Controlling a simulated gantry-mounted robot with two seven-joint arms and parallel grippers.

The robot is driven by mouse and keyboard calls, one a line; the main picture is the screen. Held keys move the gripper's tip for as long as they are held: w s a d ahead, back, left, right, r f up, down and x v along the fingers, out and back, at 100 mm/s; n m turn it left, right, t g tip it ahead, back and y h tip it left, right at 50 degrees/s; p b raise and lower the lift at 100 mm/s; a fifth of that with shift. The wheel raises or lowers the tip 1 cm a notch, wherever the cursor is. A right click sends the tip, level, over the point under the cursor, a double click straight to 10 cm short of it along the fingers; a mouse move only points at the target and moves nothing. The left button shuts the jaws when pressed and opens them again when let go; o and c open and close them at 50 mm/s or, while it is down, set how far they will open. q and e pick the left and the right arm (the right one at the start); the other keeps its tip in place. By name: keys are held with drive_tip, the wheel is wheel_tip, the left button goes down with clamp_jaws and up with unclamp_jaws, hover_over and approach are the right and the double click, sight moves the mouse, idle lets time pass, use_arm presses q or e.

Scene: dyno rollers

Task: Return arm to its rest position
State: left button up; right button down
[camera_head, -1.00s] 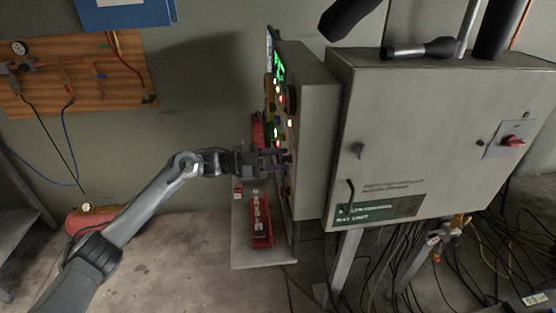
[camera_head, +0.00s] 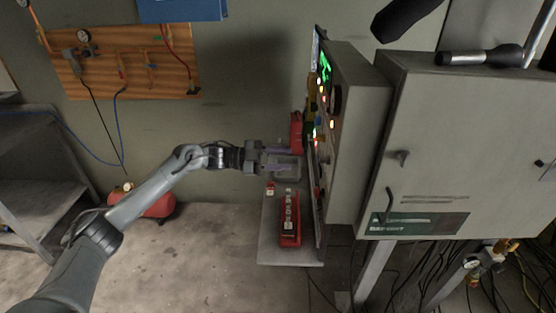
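My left arm comes in from the lower left. Its gripper (camera_head: 284,159) points right, towards the face of the control panel (camera_head: 360,130). Its two purplish fingers are spread apart with nothing seen between them. The fingertips are a short way left of the panel face, above the small shelf (camera_head: 270,245). The panel face carries lit buttons and a green display (camera_head: 325,67), seen at a steep angle. My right gripper is not in view.
A red device (camera_head: 289,220) lies on the shelf below my gripper. A large grey cabinet (camera_head: 470,140) stands at right, with cables below it. A red tank (camera_head: 152,203) sits on the floor behind my arm. Open floor lies at lower centre.

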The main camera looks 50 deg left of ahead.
use_arm(q)
drive_tip(key=shift+s+a, duration=0.35)
drive_tip(key=shift+s, duration=0.05)
